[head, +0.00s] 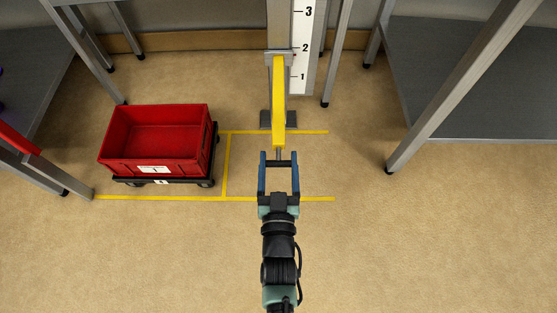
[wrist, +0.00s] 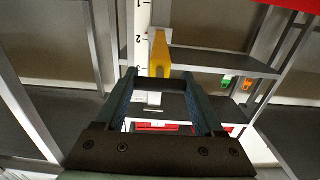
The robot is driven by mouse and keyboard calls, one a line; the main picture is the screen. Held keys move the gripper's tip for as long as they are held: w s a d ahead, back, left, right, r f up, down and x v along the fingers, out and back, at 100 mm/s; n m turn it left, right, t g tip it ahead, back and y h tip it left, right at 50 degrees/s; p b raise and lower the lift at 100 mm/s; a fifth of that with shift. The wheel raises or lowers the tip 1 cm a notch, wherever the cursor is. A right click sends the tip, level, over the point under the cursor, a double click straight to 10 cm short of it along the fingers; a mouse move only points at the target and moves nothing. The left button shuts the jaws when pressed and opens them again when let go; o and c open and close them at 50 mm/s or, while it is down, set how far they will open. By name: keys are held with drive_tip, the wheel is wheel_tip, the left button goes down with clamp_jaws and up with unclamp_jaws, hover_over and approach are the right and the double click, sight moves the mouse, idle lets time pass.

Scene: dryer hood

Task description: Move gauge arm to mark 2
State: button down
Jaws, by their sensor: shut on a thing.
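The yellow gauge arm (head: 279,100) reaches from a grey slide on an upright post toward me; in the wrist view it shows as a yellow bar (wrist: 159,52). The white scale (head: 303,45) stands right of the post, with marks 1, 2 and 3. In the head view the slide end of the arm lies close to mark 2, seen at a slant. My gripper (head: 279,157) is shut on the dark crossbar handle (wrist: 160,85) at the arm's near end, one blue finger at each side. The wrist view shows the scale (wrist: 143,38) upside down, beside the arm.
A red crate (head: 155,165) sits on a black dolly left of my gripper, inside yellow floor lines (head: 228,165). Metal table legs stand at left and right (head: 425,130). The floor right of my gripper is clear.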

wheel_tip(320, 180, up, 2)
drive_tip(key=shift+r+p, duration=0.2)
drive_tip(key=shift+p, duration=0.4)
unclamp_jaws()
drive_tip(key=shift+f, duration=0.1)
drive_tip(key=s+p, duration=0.5)
drive_tip(key=s, duration=0.8)
